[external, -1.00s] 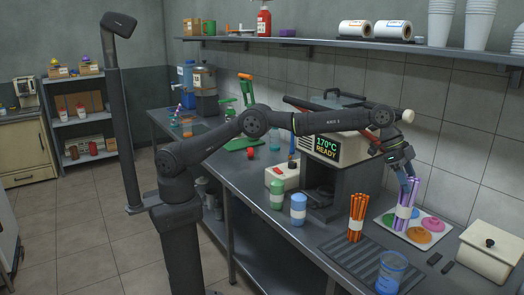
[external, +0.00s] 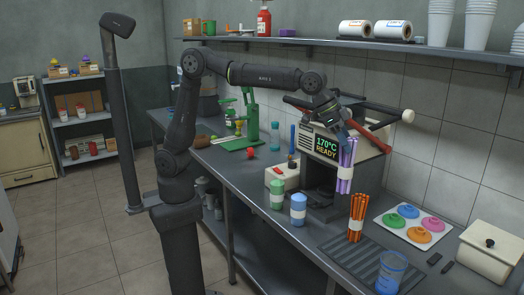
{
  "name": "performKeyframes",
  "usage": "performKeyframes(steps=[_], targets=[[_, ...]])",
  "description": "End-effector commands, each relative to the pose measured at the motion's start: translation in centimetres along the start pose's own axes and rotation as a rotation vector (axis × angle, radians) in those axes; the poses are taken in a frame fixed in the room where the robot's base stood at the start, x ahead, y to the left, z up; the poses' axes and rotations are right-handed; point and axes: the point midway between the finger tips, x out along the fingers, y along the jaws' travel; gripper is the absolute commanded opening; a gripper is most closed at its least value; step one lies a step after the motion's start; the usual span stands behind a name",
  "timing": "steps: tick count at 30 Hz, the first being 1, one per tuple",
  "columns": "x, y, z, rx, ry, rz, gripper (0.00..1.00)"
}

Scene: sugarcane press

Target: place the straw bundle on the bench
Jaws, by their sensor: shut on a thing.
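A purple straw bundle (external: 346,172) with a white band hangs upright in my gripper (external: 347,137), in front of the machine with the "170°C READY" display. My gripper is shut on its top end, and the bundle is in the air above the bench (external: 262,207). An orange straw bundle (external: 358,210) with a white band stands upright on the dark ribbed mat (external: 335,252) on the bench, below and slightly right of the purple one.
The machine (external: 325,147) stands behind the held bundle. Green (external: 277,195) and blue (external: 298,209) cups stand in front of it. The left bench holds a green press (external: 248,125).

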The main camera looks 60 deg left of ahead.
Motion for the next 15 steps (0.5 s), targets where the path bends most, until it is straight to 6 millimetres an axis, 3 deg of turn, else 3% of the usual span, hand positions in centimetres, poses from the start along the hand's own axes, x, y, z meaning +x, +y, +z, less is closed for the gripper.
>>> performKeyframes(steps=[7, 15], targets=[[-0.5, -4.0, 5.7, -0.092, -0.001, -0.061, 0.18], [-2.5, -12.3, 12.2, -0.233, -0.001, -0.152, 0.18]])
